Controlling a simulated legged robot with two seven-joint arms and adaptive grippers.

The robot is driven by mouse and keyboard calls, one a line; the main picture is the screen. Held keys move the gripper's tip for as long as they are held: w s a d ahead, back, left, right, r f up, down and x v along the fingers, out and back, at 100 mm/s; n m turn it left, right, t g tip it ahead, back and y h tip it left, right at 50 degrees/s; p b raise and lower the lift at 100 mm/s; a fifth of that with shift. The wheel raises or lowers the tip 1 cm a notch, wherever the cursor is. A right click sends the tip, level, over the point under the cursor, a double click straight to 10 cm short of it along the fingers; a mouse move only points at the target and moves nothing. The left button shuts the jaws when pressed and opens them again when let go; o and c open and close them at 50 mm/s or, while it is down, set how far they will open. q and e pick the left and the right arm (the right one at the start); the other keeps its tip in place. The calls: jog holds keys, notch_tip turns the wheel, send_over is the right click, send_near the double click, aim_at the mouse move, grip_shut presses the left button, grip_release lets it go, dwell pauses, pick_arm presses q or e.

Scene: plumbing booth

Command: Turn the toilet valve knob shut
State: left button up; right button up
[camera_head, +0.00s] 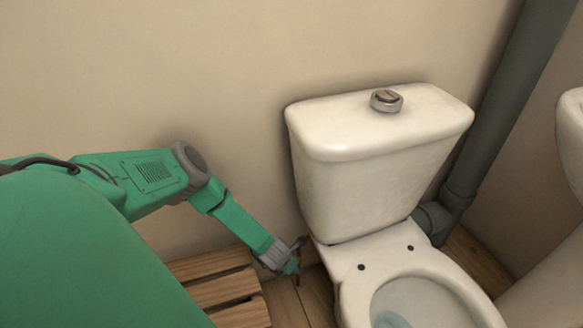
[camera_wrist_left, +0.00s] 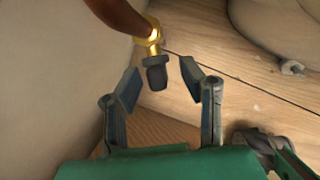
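The toilet valve shows in the left wrist view as a brass fitting (camera_wrist_left: 150,32) with a dark grey knob (camera_wrist_left: 156,74) on its end. My left gripper (camera_wrist_left: 161,76) is open, with one finger on each side of the knob in the picture. A gap shows between the knob and each finger; I cannot tell how deep the knob sits between them. In the head view my left gripper (camera_head: 292,257) reaches down beside the toilet's left side, and the knob is too small or hidden to make out there. My right gripper is not recognisable in either view.
The white toilet cistern (camera_head: 380,150) and bowl (camera_head: 350,300) stand close right of the gripper. A slatted wooden piece (camera_head: 225,285) lies left of it. A copper-coloured pipe (camera_wrist_left: 118,14) meets the valve. The wall is behind; a grey drainpipe (camera_head: 510,90) stands at right.

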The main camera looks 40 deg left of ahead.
pick_arm(q)
jog(key=shift+w+a+f, duration=0.15)
jog(key=shift+a+f, duration=0.05)
jog(key=shift+f, duration=0.15)
grip_shut()
jog(key=shift+d+y, duration=0.25)
jog(key=shift+y, duration=0.15)
jog(key=shift+a, duration=0.1)
grip_release()
jog(key=shift+y, duration=0.3)
jog(key=shift+r, duration=0.15)
jog(key=v, duration=0.7)
